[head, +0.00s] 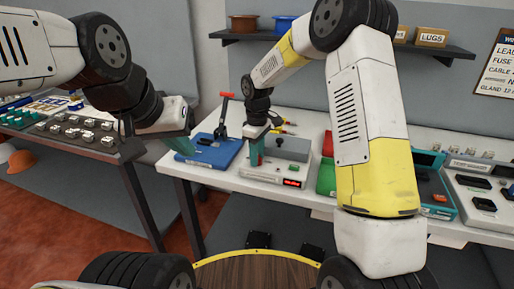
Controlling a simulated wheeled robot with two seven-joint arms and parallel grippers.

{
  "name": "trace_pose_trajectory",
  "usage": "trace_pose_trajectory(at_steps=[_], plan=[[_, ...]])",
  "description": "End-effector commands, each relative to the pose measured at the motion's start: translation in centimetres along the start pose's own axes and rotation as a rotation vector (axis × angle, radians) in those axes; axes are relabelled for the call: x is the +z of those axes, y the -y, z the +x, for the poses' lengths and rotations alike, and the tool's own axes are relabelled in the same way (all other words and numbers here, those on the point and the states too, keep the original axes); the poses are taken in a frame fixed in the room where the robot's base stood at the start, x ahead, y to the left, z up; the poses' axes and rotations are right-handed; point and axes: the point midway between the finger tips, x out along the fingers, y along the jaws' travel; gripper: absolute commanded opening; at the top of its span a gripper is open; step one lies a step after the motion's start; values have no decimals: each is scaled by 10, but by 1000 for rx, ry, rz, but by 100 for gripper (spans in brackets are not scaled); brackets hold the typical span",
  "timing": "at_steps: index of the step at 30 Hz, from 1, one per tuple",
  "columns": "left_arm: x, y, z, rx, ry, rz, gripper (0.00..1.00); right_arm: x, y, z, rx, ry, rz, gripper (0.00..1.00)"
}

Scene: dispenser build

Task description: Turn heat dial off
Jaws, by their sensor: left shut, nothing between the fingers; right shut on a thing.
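A white unit (272,179) with a lit red display (291,183) and a grey block (292,148) on top stands on the white bench. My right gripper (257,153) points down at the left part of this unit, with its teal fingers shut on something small. A bit of red shows beside the fingers. I cannot make out the heat dial; the fingers and the small scale hide what is held. My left gripper (181,145) is shut and empty, above the bench's left corner, left of the blue device.
A blue device (214,152) with a red-handled lever stands left of the white unit. Green bins (326,177) and a teal device (432,190) stand to the right. A side table (85,140) with several small parts is at left. Shelves hang on the back wall.

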Motion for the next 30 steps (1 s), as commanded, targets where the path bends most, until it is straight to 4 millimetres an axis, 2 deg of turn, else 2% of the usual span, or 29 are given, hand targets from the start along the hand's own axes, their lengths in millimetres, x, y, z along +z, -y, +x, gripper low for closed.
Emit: trace_pose_trajectory(at_steps=[18,30], plan=[[0,0,0,0,0,0,0,0,-1,0,0,0,-580,0],[0,0,0,0,0,0,0,0,-1,-1,2,0,-864,0]])
